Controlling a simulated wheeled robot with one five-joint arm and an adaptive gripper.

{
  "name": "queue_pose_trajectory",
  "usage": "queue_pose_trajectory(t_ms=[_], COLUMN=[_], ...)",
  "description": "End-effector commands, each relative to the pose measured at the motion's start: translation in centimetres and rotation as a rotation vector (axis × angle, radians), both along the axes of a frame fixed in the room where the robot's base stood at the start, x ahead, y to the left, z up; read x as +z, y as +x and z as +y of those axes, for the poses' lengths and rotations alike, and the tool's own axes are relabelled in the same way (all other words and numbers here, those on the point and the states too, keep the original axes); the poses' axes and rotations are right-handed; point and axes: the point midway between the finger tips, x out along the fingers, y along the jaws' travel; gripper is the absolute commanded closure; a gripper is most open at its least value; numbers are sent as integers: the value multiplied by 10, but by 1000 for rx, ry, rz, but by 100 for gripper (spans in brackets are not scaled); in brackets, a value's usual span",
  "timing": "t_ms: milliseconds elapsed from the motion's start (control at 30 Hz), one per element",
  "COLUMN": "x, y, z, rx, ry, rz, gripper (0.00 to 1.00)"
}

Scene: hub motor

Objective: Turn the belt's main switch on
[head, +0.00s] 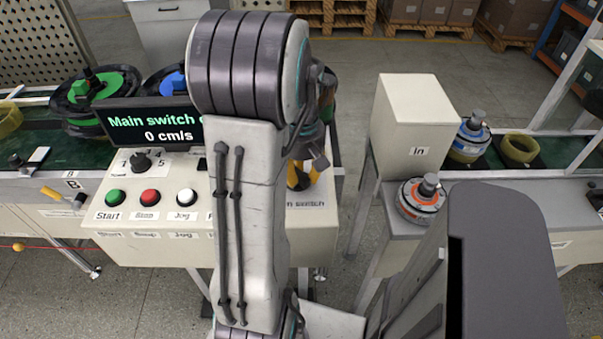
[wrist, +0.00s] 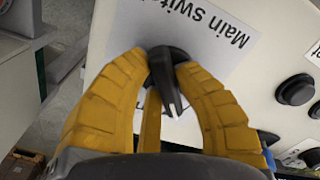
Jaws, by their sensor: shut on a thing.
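The main switch is a black rotary knob (wrist: 165,68) on a white "Main Switch" label (wrist: 205,30), upside down in the wrist view. My gripper (wrist: 161,61) has its yellow fingers on either side of the knob and is shut on it. The knob's pointer with a white mark extends toward the gripper palm. In the head view my gripper (head: 302,178) shows only partly behind my arm, at the right of the control panel (head: 130,250); the knob is hidden there. The display (head: 150,125) reads "Main switch", its last word cut off by my arm, and "0 cm/s".
The panel carries a green Start button (head: 115,197), a red button (head: 150,197), a white Jog button (head: 187,197) and a speed knob (head: 140,162). A beige "In" box (head: 415,125) stands right of the panel, with a motor part (head: 420,200) before it.

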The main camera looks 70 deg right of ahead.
Motion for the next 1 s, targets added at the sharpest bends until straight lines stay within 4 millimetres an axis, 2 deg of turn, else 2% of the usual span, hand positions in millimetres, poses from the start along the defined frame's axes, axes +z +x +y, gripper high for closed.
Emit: queue_pose_trajectory(t_ms=[500, 1000], x=[-2, -2], y=[0, 1], z=[5, 7], rx=[-456, -677], ry=[3, 4], rz=[1, 2], gripper=[100, 100])
